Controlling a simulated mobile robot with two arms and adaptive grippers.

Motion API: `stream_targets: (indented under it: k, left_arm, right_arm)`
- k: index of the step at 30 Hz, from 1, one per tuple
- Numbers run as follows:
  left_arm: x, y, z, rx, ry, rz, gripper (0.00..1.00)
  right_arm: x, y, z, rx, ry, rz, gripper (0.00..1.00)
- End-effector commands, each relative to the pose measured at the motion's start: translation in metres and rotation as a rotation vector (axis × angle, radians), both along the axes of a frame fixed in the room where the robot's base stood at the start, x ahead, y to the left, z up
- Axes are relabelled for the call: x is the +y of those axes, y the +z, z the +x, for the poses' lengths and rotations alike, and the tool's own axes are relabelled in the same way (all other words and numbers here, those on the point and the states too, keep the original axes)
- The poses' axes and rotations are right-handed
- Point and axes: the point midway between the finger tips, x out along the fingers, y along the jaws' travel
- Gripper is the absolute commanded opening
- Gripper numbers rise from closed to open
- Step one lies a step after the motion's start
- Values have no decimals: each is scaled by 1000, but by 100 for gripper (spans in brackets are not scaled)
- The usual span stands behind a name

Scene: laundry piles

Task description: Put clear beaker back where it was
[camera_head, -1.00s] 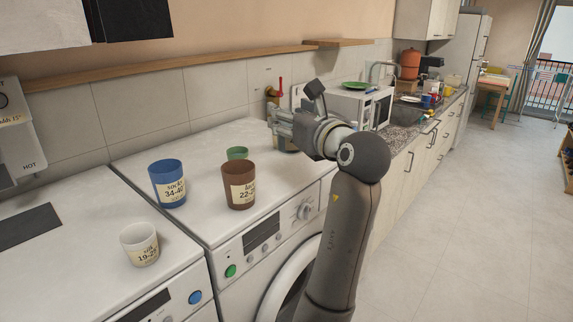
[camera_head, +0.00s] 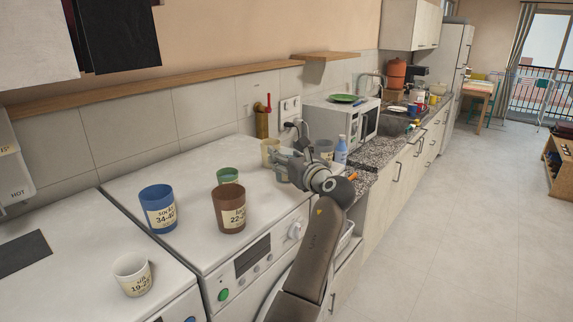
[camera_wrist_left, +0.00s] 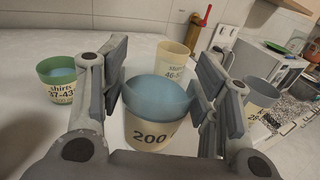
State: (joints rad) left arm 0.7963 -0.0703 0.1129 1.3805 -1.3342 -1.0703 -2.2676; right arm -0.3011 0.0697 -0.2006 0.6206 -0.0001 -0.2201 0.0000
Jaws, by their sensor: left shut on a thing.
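My left gripper (camera_head: 288,164) is over the right part of the washing machine top (camera_head: 190,180). In the left wrist view it (camera_wrist_left: 162,90) is shut on the clear beaker (camera_wrist_left: 152,118), which has a cream label reading 200 and a bluish inside. The beaker looks upright between the fingers. I cannot tell whether its base touches the surface. In the head view the gripper mostly hides it. My right gripper is not in view.
A cream cup (camera_head: 269,149) stands behind the gripper, a grey cup (camera_head: 324,149) and blue bottle (camera_head: 341,150) to its right. Green (camera_head: 228,175), brown (camera_head: 230,211) and blue (camera_head: 158,209) cups stand left, a white cup (camera_head: 132,275) farther left. A valve pipe (camera_head: 262,120) is behind.

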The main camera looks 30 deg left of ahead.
Motion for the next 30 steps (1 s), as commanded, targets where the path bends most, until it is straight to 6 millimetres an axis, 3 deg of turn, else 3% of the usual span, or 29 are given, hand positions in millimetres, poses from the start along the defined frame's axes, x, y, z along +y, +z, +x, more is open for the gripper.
stream_targets:
  k: [9,21,22,26,30]
  left_arm:
    - [3,-33,4,0,0,1,34]
    - [3,-39,4,0,0,2,34]
    - [3,-40,4,1,0,0,61]
    - [3,-40,4,1,0,0,78]
    - [3,-40,4,1,0,0,79]
  right_arm:
    - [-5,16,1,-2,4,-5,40]
    - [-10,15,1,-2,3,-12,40]
    - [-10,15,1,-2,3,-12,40]
    - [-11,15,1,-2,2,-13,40]
    - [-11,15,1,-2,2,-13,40]
